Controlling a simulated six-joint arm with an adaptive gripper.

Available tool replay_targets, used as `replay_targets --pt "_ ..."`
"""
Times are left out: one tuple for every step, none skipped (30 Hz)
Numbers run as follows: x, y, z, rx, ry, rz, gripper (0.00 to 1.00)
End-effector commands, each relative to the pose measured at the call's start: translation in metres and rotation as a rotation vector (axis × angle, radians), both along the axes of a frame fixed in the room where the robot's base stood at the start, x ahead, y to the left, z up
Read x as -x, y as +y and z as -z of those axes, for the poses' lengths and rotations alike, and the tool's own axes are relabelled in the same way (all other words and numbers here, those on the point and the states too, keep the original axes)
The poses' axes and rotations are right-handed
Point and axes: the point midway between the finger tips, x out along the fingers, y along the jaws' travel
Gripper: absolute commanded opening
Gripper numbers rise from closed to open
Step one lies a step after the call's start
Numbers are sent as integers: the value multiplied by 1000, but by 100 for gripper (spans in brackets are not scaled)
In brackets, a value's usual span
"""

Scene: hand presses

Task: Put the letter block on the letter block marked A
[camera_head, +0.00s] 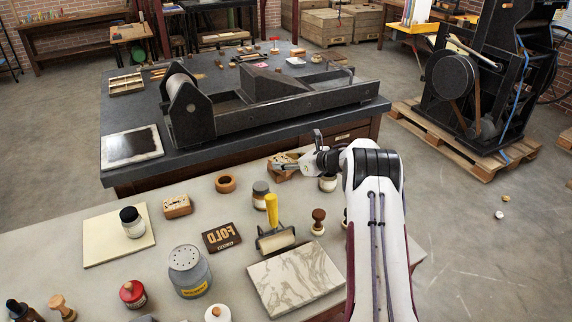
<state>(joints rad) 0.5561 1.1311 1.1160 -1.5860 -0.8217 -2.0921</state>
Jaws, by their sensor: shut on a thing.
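My gripper (290,164) is at the far edge of the pale worktable, shut on a wooden block (280,175). The fingers cover part of this block, and no letter can be read on it. Whether it touches the tabletop is hard to tell. Another wooden block (177,207), with a pale lower side, lies on the table to the left, apart from my gripper. Its marking is too small to read, so I cannot tell which block is marked A.
Between the blocks stand a wooden ring-like pot (226,184) and a dark-lidded jar (260,195). Nearer are a yellow-handled roller (273,225), a dark FOLD plate (221,237) and a marbled slab (296,277). A black-capped jar (132,222) stands on a cream board (100,240).

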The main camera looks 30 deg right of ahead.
Motion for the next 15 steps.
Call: replay_targets --pt "0 0 5 -1 0 0 19" --pt "0 0 7 -1 0 0 19" --pt "0 0 9 0 0 0 19" --pt "0 0 10 1 0 0 19" --pt "0 0 11 1 -2 -1 19" --pt "0 0 12 1 -2 -1 19" --pt "0 0 12 1 -2 -1 19" --pt "0 0 12 1 -2 -1 19" --pt "0 0 12 1 -2 -1 19" --pt "0 0 12 1 -2 -1 19" --pt "0 0 12 1 -2 -1 19" --pt "0 0 12 0 -1 0 19" --pt "0 0 12 0 -1 0 19" --pt "0 0 12 0 -1 0 19" --pt "0 0 13 1 0 0 19"
